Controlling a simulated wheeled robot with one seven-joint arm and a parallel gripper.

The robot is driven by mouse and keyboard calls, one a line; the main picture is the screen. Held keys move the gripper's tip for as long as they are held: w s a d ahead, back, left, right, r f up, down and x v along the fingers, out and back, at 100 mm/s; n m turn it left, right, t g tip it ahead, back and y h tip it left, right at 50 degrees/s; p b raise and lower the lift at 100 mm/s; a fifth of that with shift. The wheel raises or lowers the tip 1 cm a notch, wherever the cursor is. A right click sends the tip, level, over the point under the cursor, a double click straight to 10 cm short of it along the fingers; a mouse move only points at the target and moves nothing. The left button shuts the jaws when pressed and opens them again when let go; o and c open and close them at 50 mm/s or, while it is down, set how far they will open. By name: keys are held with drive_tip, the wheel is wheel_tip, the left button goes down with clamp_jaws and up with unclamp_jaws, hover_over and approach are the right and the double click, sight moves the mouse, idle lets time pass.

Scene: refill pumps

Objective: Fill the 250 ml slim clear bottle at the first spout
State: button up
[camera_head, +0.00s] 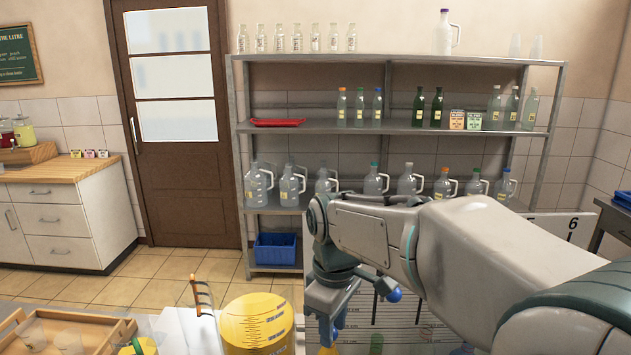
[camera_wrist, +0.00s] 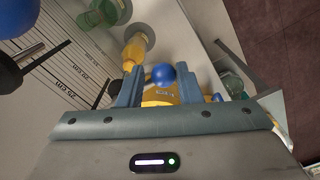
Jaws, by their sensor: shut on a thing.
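My gripper (camera_wrist: 160,76) is shut in the wrist view, its two blue-grey fingers on either side of a yellow surface with dark lettering. This looks like the label of the slim clear bottle (camera_wrist: 160,97); most of its body is hidden by the fingers and palm. A blue ball (camera_wrist: 163,73) shows between the fingertips. In the head view my gripper (camera_head: 328,325) points down in front of the white panel (camera_head: 572,232), and I cannot make out what it holds. A yellow bottle-shaped thing (camera_wrist: 134,52) is just beyond the fingers. I cannot clearly make out the first spout.
A blue knob (camera_head: 393,295) sticks out right of my gripper. A large yellow graduated container (camera_head: 257,325) stands left of it, near a wooden tray (camera_head: 108,340) with clear cups. A green bottle (camera_wrist: 232,85) is close on the right in the wrist view. Shelves behind hold several bottles.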

drive_tip(key=r+p, duration=0.2)
drive_tip(key=r, duration=0.1)
drive_tip(key=r+p, duration=0.2)
drive_tip(key=r, duration=0.1)
drive_tip(key=r+p, duration=0.2)
drive_tip(key=r, duration=0.1)
drive_tip(key=shift+a+p, duration=0.3)
drive_tip(key=o, duration=0.7)
drive_tip(key=shift+s+f, duration=0.1)
drive_tip(key=shift+f, duration=0.05)
drive_tip(key=shift+o, duration=0.9)
drive_tip(key=shift+s+a, duration=0.1)
drive_tip(key=shift+w, duration=0.2)
wheel_tip(320, 180, up, 21)
drive_tip(key=shift+f, duration=0.15)
drive_tip(key=shift+f, duration=0.1)
